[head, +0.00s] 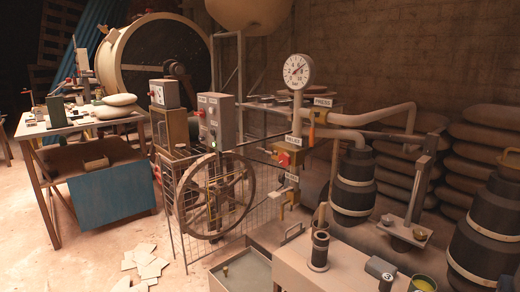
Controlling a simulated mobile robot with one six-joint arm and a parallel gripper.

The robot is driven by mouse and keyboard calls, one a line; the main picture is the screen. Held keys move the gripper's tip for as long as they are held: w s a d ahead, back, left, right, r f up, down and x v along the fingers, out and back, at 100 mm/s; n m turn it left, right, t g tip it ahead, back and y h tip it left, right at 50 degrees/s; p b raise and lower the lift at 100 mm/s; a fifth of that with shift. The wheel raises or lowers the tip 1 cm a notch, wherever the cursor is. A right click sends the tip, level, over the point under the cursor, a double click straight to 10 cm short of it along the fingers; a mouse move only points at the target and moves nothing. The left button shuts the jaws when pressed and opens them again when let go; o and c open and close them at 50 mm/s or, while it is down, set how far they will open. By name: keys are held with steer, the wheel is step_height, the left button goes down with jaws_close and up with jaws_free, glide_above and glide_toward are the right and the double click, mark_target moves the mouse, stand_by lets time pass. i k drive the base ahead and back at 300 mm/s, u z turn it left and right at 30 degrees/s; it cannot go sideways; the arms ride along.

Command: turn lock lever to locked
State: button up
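No part that I can surely tell is the lock lever shows in the head view. A large spoked handwheel (214,196) stands upright at the middle in front of a wire mesh fence. A small orange handle (312,132) hangs below the PRESS label on the pipework. A red part on a yellow body (284,160) sits below another label, and a further label is lower down. Their lettering is too small to read surely. My gripper is not in view.
A pressure gauge (298,71) tops the pipework. Grey control boxes (216,120) stand behind the wheel. A cluttered table (66,128) with a blue panel is at left. A bench (340,268) and dark drums (352,188) fill the right. Papers (146,264) lie on the open floor.

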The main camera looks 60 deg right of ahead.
mark_target(258, 148)
steer(key=z, duration=0.1)
steer(key=i, duration=0.95)
steer(key=u, duration=0.05)
